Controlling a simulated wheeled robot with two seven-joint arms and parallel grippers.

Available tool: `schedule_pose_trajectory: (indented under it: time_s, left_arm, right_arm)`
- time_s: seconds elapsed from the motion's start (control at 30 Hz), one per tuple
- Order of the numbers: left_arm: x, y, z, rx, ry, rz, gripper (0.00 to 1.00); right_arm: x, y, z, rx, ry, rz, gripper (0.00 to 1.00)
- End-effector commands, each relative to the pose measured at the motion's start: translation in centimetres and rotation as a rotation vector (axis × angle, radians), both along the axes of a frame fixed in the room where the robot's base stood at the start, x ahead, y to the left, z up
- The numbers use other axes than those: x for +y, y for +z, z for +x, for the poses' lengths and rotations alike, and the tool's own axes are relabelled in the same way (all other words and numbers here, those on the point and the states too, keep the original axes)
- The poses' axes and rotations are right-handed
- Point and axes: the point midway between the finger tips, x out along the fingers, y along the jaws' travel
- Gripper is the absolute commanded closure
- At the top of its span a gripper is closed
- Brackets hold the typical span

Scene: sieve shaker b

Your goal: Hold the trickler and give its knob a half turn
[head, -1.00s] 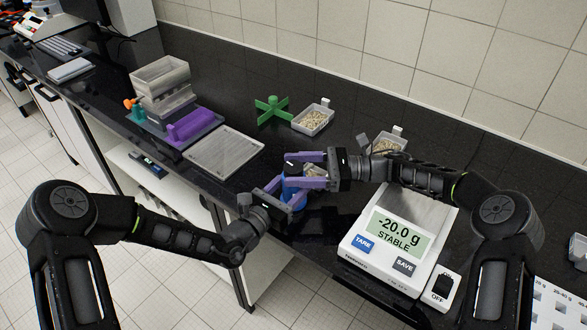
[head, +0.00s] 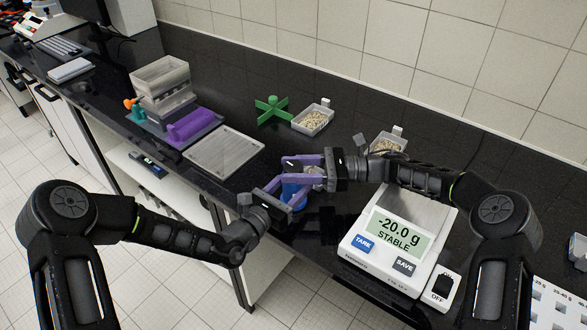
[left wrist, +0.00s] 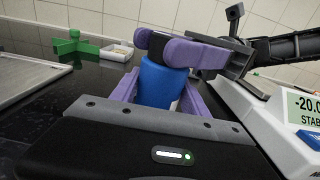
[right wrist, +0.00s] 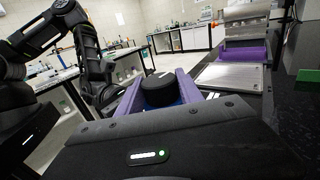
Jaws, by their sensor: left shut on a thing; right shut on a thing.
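The trickler has a blue body (head: 292,194) and stands upright over the dark bench, left of the scale. My left gripper (head: 286,192) is shut around the blue body, which also shows between its purple fingers in the left wrist view (left wrist: 160,84). The black knob (right wrist: 158,88) is on top of the trickler, between the purple fingers of my right gripper (right wrist: 160,90). In the head view my right gripper (head: 300,168) comes in from the right, shut on the knob above the left gripper. The fingers hide parts of the knob and body.
The scale (head: 385,250) stands close on the right and reads -20.0 g. Behind are a granule tray (head: 314,121), a second tray (head: 388,143) and a green cross-shaped piece (head: 272,111). A flat grey plate (head: 224,152) lies to the left. The bench's front edge is near.

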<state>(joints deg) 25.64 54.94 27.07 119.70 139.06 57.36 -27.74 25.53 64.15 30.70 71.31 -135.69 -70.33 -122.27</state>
Motion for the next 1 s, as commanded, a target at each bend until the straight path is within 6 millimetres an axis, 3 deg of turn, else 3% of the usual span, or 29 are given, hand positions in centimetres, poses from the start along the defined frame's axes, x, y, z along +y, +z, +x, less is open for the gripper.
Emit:
schedule_pose_trajectory:
  time_s: [0.13, 0.37, 0.7, 1.0]
  left_arm:
    - [0.01, -0.01, 0.01, 0.000, 0.000, 0.000, 1.00]
    - [0.01, 0.00, 0.01, 0.000, 0.000, 0.000, 1.00]
    - [-0.03, -0.03, -0.05, 0.001, -0.001, 0.000, 1.00]
    - [-0.01, -0.04, -0.03, 0.000, -0.001, 0.001, 1.00]
  right_arm:
    - [-0.02, 0.01, 0.02, 0.000, -0.001, 0.000, 0.98]
    - [0.02, 0.19, 0.01, -0.003, -0.049, 0.004, 0.98]
    - [-0.03, 0.18, 0.03, -0.001, -0.259, 0.004, 0.98]
    - [-0.06, 0.11, 0.11, -0.002, -0.277, 0.000, 0.98]
